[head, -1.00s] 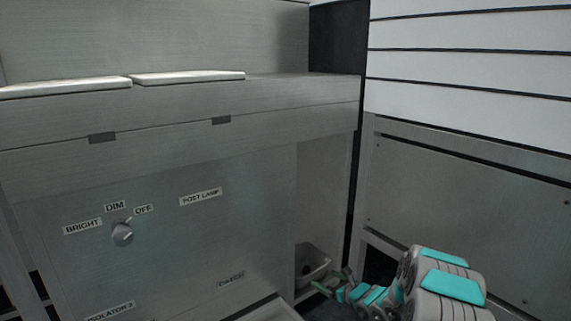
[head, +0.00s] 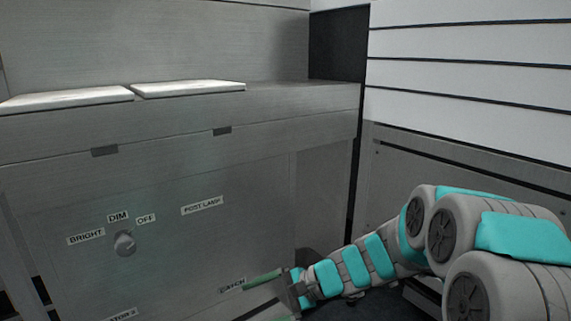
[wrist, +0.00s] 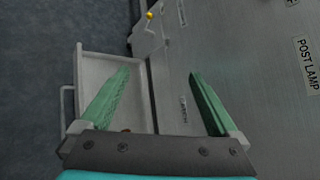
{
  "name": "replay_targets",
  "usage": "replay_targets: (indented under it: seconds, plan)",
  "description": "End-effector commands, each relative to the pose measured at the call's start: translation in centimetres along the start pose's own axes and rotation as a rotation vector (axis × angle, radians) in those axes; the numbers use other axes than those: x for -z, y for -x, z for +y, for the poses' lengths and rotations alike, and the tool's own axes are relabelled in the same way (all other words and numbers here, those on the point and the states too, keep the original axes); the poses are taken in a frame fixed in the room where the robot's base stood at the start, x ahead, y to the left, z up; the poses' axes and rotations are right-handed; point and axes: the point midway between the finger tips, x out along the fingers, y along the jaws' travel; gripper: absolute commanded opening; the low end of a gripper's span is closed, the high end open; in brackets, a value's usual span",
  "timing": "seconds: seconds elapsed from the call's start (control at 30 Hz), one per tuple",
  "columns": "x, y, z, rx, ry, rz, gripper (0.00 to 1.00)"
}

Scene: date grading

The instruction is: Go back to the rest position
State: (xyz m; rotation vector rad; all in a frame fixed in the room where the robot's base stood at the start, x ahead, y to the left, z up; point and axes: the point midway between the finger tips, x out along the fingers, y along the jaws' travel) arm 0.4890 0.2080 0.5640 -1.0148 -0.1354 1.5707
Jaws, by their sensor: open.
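My gripper (head: 272,298) is at the lower middle of the head view, in front of the grey cabinet panel, with its arm reaching in from the right. An open drawer (wrist: 86,62) with a bar handle lies beyond the left finger. A small brownish thing (wrist: 126,130) shows in it near the gripper base, mostly hidden. The right finger is over the cabinet panel.
The cabinet panel carries a knob (head: 125,244) marked BRIGHT, DIM and OFF, and a POST LAMP label (head: 201,206). Two pale flat slabs (head: 66,100) (head: 188,89) lie on the ledge above. A yellow-tipped part (wrist: 149,15) shows at the top of the wrist view. Dark floor (wrist: 35,80) lies left.

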Motion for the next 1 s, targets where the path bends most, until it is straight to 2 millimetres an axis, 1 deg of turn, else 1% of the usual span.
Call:
replay_targets:
  seconds: [0.03, 0.07, 0.1, 0.17, 0.2, 0.27, 0.4, 0.47, 0.5, 0.57, 0.6, 0.7, 0.83, 0.9, 1.0]
  plan:
    - [-1.9, 0.7, 1.1, -0.051, 0.06, 0.004, 0.96]
    - [-2.9, 1.0, 2.0, -0.085, 0.094, 0.006, 0.96]
    - [-4.0, 1.5, 3.4, -0.132, 0.135, 0.008, 0.96]
    - [-5.6, 2.4, 5.4, -0.203, 0.199, 0.014, 0.96]
    - [-6.5, 3.0, 6.8, -0.251, 0.239, 0.017, 0.96]
    - [-7.7, 4.1, 8.9, -0.322, 0.301, 0.029, 0.96]
    - [-9.7, 7.1, 13.6, -0.489, 0.431, 0.062, 0.96]
    - [-10.3, 8.6, 15.6, -0.563, 0.482, 0.079, 0.96]
    - [-10.7, 9.7, 16.9, -0.611, 0.513, 0.09, 0.96]
    - [-11.1, 11.4, 18.8, -0.686, 0.56, 0.11, 0.96]
    - [-11.3, 12.6, 20.0, -0.734, 0.589, 0.123, 0.96]
    - [-11.6, 15.7, 22.6, -0.849, 0.649, 0.161, 0.96]
    - [-11.7, 18.8, 25.1, -0.964, 0.699, 0.2, 0.96]
    - [-11.7, 20.0, 25.8, -1.004, 0.715, 0.214, 0.96]
    - [-11.7, 21.0, 26.4, -1.038, 0.728, 0.227, 0.96]
